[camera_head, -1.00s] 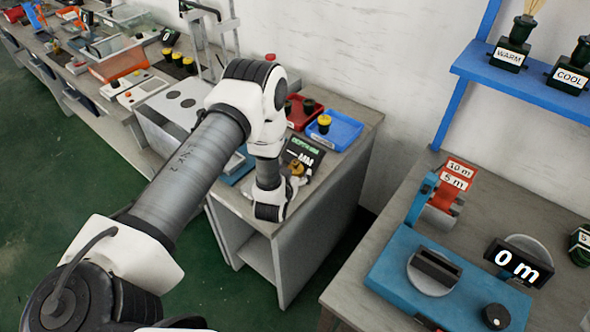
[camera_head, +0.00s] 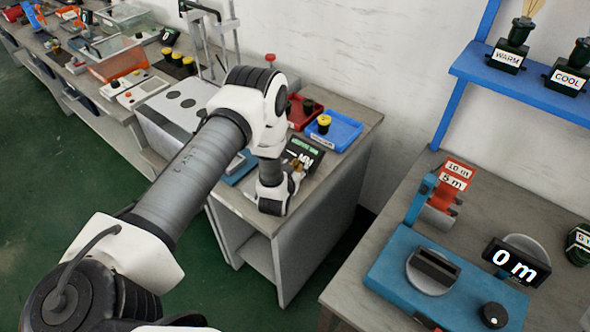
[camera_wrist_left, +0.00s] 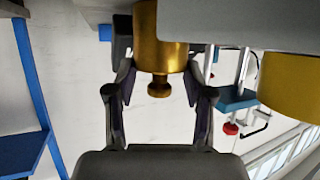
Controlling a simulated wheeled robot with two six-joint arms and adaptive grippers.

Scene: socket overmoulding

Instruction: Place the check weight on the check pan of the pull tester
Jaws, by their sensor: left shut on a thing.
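The check weight (camera_wrist_left: 160,40) is a gold cylinder with a narrow neck and knob. In the left wrist view it shows at top centre, with its knob between the fingers of my left gripper (camera_wrist_left: 160,84). That gripper is shut on it. A grey surface partly covers the weight's upper right. In the head view, my wrist hides most of the gripper; a small gold patch (camera_head: 299,163) shows beside it, near a black display (camera_head: 304,152) on the grey bench. I cannot clearly make out the check pan or whether the weight touches anything. My right gripper is not in view.
A blue tray (camera_head: 346,130) with a yellow-topped piece and a red tray (camera_head: 294,118) lie behind my wrist. A tall grey frame (camera_head: 231,30) stands to the left. A blue machine (camera_head: 388,262) is on the right-hand bench, across a gap.

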